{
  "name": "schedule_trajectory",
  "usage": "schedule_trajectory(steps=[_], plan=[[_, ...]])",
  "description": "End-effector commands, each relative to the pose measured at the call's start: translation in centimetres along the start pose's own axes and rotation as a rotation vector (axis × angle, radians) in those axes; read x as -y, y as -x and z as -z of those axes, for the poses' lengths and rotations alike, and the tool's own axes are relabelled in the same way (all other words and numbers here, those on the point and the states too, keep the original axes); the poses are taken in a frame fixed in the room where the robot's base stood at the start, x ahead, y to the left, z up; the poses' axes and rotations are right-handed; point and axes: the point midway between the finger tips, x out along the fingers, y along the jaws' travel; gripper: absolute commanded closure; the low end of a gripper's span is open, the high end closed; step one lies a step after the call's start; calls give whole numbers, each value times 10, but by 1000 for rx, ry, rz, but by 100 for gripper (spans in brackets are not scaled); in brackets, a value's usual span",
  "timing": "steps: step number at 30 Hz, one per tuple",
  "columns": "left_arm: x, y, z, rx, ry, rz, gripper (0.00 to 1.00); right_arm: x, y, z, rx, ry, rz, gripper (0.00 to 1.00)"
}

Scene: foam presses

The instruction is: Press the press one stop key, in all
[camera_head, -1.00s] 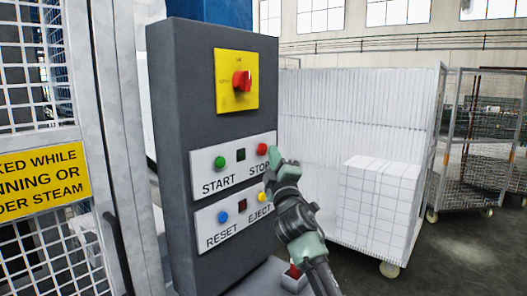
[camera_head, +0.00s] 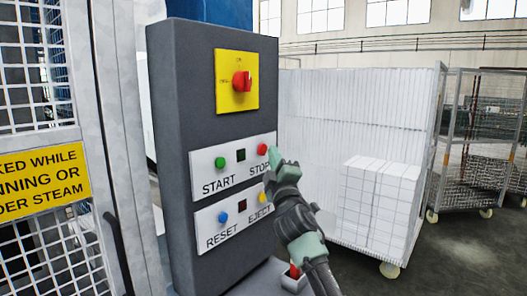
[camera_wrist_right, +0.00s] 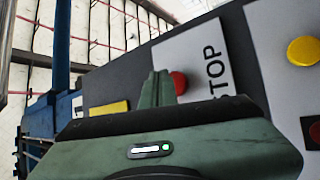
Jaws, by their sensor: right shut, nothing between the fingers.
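The red stop key (camera_head: 262,150) sits at the right end of the upper white plate (camera_head: 207,166) on a dark grey control panel, above the word STOP. It also shows in the right wrist view (camera_wrist_right: 179,83), partly covered by my fingers. My right gripper (camera_head: 274,154) is shut and empty, its fingertips just beside the key at its lower right. In the wrist view the fingertips (camera_wrist_right: 159,78) overlap the key's edge. I cannot tell whether they touch it. The left gripper is not in view.
A green START button (camera_head: 220,162) is left of the stop key. Blue RESET (camera_head: 223,217) and yellow EJECT (camera_head: 262,197) buttons are below. A red rotary switch (camera_head: 241,81) is above. A mesh gate stands left; a cart with white blocks (camera_head: 380,205) stands right.

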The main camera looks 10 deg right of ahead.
Motion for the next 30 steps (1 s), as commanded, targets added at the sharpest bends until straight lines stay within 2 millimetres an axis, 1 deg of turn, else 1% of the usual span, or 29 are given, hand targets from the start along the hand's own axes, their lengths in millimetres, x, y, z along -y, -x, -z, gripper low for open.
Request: schedule_trajectory(steps=[14,22,30], plan=[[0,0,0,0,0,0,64,0,0,0,0,0,0,100],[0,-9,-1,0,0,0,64,5,-4,4,0,-1,0,100],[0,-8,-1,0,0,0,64,4,-6,4,0,0,0,100]])
